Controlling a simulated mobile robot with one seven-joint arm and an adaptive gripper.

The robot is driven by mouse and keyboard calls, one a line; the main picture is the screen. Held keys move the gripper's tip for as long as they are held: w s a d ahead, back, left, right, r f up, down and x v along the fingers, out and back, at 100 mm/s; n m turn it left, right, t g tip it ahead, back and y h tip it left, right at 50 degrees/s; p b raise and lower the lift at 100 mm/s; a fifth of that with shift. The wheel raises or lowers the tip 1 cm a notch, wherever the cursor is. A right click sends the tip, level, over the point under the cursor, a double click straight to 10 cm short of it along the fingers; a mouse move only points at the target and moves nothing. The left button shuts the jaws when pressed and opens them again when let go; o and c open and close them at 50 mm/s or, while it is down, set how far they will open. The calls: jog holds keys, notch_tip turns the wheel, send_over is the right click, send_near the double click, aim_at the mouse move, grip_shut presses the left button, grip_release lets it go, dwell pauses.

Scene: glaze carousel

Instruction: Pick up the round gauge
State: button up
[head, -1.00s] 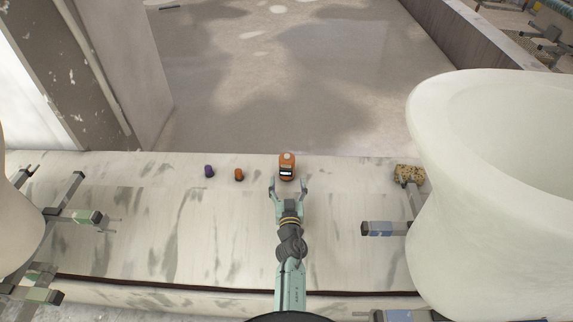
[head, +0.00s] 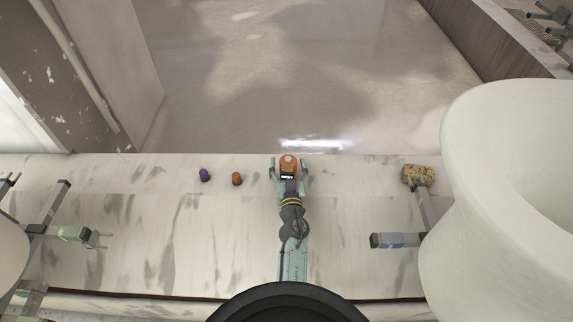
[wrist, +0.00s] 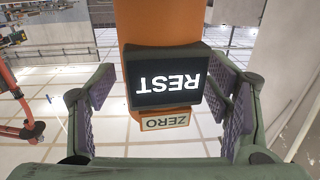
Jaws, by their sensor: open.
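The gauge, an orange rounded body (head: 287,160) with a dark screen, stands near the far edge of the pale streaked surface in the head view. In the wrist view its dark screen (wrist: 163,78) reads "REST" upside down, with a "ZERO" label below it. My gripper (head: 288,167) is open, with one finger on each side of the gauge. In the wrist view my gripper (wrist: 168,85) shows a gap between the left pad and the gauge; the right pad is very close to it, and I cannot tell whether it touches.
A small purple piece (head: 204,175) and a small orange piece (head: 237,179) stand to the left. A speckled tan block (head: 418,175) lies to the right. A large white vessel (head: 505,200) fills the right side.

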jog(key=shift+s, duration=0.1)
jog(key=shift+c, duration=0.5)
jog(key=c, duration=1.1)
